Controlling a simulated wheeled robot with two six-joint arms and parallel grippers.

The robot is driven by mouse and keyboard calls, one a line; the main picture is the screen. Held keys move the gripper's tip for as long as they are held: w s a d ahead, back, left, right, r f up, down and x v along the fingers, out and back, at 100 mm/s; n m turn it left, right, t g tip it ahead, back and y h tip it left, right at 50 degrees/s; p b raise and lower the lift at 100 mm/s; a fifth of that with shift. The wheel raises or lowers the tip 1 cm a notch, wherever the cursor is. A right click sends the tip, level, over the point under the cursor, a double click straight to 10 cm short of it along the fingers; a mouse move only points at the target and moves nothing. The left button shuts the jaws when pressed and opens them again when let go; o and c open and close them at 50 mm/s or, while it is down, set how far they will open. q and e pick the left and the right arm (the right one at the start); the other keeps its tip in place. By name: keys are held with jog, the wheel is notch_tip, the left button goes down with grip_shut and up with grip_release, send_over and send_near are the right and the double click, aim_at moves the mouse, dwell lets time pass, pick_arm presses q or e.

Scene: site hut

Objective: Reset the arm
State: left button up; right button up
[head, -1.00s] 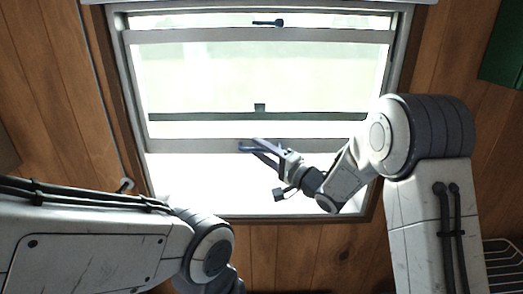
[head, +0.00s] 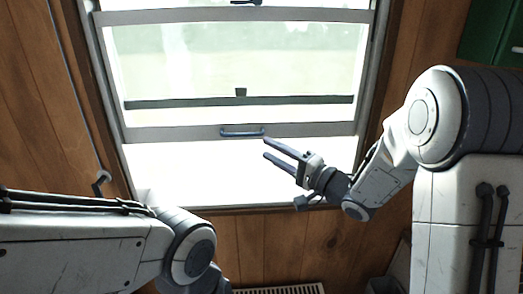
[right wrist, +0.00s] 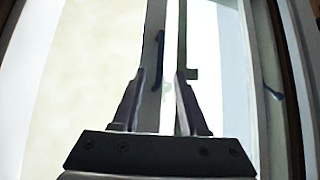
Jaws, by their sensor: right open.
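My right gripper (head: 266,148) is open and empty in the head view, in front of the bright lower part of the window (head: 235,115). Its fingertips are just below and right of the blue handle (head: 242,132) on the sash's bottom rail, apart from it. In the right wrist view my right gripper (right wrist: 160,75) shows two spread fingers with nothing between them, and the dark handle (right wrist: 159,55) is ahead of them. My left arm comes in from the left of the head view; its gripper is out of the picture.
Wood-panelled wall (head: 35,130) surrounds the window. A small hook-like fitting (head: 101,182) is left of the frame. A green cabinet (head: 490,35) is at the upper right. A slatted vent (head: 285,290) shows at the bottom. Free space lies in front of the window.

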jog(key=shift+s+d, duration=0.1)
jog(key=shift+d, duration=0.05)
jog(key=s+a+f+n+g+h, duration=0.45)
jog(key=s+f+n+h, duration=0.25)
jog(key=s+f+h, duration=0.25)
jog(key=s+d+f+n+g+h, duration=0.1)
jog(key=s+n+g, duration=0.3)
jog(key=s, duration=0.7)
jog(key=s+f+n+g+h, duration=0.2)
jog(key=s+g, duration=0.3)
jog(key=s, duration=0.7)
jog(key=shift+s+d+f+n, duration=0.15)
jog(key=shift+d+f+n, duration=0.2)
jog(key=shift+f+n, duration=0.55)
jog(key=shift+h, duration=0.25)
